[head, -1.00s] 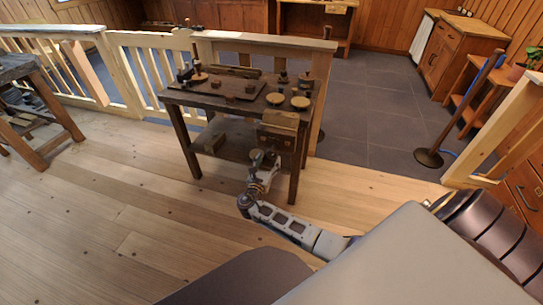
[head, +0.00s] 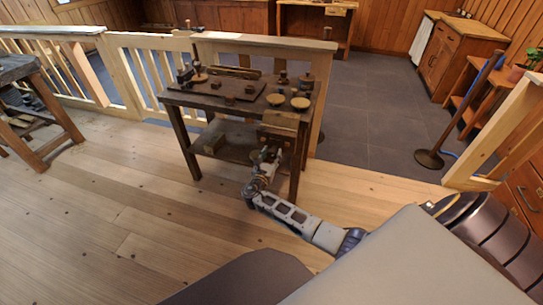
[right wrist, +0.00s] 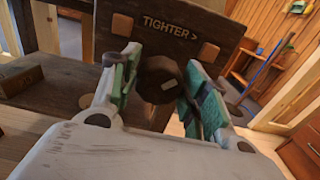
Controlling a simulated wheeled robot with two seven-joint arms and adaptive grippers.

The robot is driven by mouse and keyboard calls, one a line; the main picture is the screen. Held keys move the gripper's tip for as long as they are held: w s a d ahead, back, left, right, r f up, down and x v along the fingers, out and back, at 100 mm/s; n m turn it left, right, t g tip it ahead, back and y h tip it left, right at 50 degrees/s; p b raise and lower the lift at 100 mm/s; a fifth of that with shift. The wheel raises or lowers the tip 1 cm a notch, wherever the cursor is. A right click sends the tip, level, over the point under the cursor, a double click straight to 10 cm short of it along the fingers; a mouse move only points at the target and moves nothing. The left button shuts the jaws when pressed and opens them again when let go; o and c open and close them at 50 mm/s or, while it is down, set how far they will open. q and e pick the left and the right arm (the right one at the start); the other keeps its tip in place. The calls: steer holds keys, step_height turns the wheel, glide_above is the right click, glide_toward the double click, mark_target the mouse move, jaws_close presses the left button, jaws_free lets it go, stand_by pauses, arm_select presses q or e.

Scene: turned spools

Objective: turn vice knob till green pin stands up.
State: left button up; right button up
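The vice (head: 281,119) is a brown wooden block at the front right of the dark workbench. In the right wrist view its dark plate (right wrist: 218,33) reads "TIGHTER >". Below the lettering is a dark round knob (right wrist: 160,80) with a small pale mark on its face. My right gripper (right wrist: 160,70) is open, with a green-padded finger on each side of the knob. I cannot tell whether either pad touches it. In the head view my right gripper (head: 267,157) is small, in front of the vice. I cannot make out a green pin. My left gripper is not in view.
The workbench (head: 222,102) carries several small dark tools and two round tan discs. A railing (head: 145,70) stands behind. Wooden floor is free on the left; a post (head: 470,105) stands at right.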

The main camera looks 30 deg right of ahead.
steer(key=c, duration=0.5)
